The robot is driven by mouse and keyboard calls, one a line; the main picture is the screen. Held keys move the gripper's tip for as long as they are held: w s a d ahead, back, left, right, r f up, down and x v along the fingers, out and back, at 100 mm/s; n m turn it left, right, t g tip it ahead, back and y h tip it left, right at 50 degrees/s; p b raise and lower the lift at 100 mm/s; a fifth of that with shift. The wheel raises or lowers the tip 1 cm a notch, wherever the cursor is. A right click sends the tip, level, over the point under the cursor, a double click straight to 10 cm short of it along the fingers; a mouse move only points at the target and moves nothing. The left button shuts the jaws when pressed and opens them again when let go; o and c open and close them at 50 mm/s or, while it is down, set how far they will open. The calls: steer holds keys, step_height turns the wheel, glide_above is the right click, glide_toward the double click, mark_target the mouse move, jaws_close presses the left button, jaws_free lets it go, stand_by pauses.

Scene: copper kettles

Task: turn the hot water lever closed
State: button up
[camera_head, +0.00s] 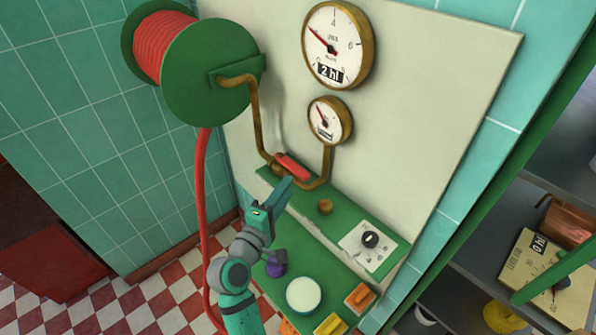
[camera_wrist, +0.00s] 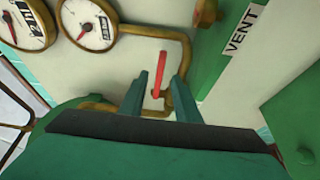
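A red lever (camera_head: 293,167) sits on the brown pipe (camera_head: 257,115) on the wall panel, above a green ledge. In the wrist view the red lever (camera_wrist: 160,72) stands up from the pipe and shows between my two fingers. My gripper (camera_head: 287,186) is just below and in front of the lever in the head view. In the wrist view my gripper (camera_wrist: 162,77) has its fingers apart, with a gap on both sides of the lever. I see no clear contact. How deep the lever lies between the fingers cannot be told.
A green reel (camera_head: 212,75) with a red hose hangs at upper left. A large gauge (camera_head: 338,45) and a small gauge (camera_head: 328,120) are above the ledge. A brass knob (camera_head: 325,207) and a black dial (camera_head: 371,240) are to the right. A shelf with goods stands far right.

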mark_target(296, 175)
steer(key=x, duration=0.8)
steer(key=shift+w+f, duration=0.1)
steer(key=shift+w, duration=0.25)
steer(key=shift+d, duration=0.35)
steer(key=shift+a, duration=0.4)
steer(key=shift+s, duration=0.1)
jaws_close()
steer(key=shift+d, duration=0.15)
